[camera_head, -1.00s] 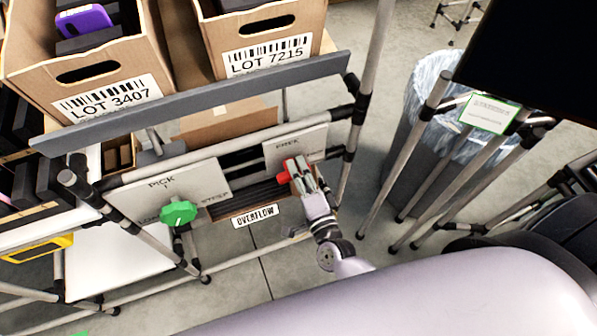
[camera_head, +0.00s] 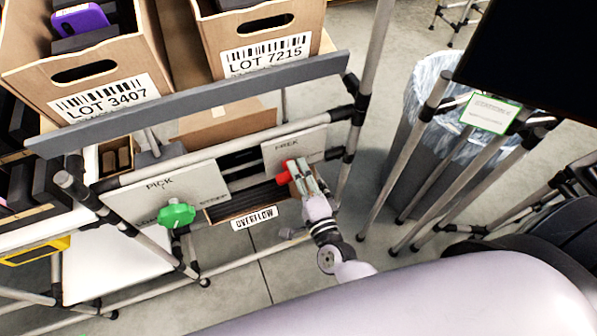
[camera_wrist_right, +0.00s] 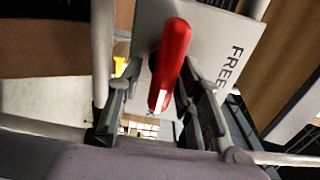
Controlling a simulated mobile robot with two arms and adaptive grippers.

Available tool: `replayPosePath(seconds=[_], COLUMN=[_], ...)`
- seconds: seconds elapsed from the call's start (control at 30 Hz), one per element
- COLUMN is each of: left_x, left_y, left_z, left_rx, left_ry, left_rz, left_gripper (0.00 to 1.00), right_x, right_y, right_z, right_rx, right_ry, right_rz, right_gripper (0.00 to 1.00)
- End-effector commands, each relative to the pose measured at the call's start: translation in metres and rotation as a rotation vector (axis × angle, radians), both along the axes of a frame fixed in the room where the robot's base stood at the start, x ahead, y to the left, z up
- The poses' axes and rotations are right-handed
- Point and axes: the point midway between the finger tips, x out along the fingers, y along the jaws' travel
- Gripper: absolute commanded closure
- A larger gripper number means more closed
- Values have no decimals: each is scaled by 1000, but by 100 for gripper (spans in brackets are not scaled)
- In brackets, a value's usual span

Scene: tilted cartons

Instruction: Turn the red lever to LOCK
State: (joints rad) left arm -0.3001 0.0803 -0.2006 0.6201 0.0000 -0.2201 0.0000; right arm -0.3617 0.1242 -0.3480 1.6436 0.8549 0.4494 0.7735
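The red lever (camera_head: 285,178) is mounted on a pale plate (camera_head: 300,146) on the rack's front rail. In the right wrist view the red lever (camera_wrist_right: 172,62) stands out toward the camera from its plate (camera_wrist_right: 215,45), which reads FREE on the right. The word LOCK is not legible on this plate. My right gripper (camera_head: 306,180) is at the lever, just to its right in the head view. In the wrist view the right gripper (camera_wrist_right: 160,112) has its fingers apart, one on each side of the lever's tip; contact cannot be told. My left gripper is not in view.
A green knob (camera_head: 176,215) sits on another plate marked PICK to the left. An OVERFLOW bin (camera_head: 235,208) hangs between the plates. Cartons LOT 3407 (camera_head: 130,88) and LOT 7215 (camera_head: 290,50) stand above, behind a grey bar (camera_head: 190,103). A lined trash bin (camera_head: 400,165) stands right.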

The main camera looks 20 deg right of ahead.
Motion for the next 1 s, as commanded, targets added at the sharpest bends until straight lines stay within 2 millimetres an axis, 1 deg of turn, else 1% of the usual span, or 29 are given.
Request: replayPosePath(seconds=[0.33, 0.47, 0.57, 0.8, 0.9, 1.0], left_x=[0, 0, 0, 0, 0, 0], left_y=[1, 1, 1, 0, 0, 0], left_z=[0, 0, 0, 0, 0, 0], left_rx=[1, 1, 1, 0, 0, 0], left_ry=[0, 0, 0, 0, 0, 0], left_rz=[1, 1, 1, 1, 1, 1], left_gripper=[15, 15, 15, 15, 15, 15], right_x=[0, -9, -25, -78, -96, -109], right_y=[0, 0, 0, -2, -3, -4], right_z=[2, 1, 1, 0, 0, 1], right_rx=[-1, -2, -1, -1, -1, -2], right_ry=[-4, -3, -1, 2, 1, 0], right_rz=[0, 1, 1, 2, 1, 1], right_gripper=[62, 62, 62, 62, 62, 62])
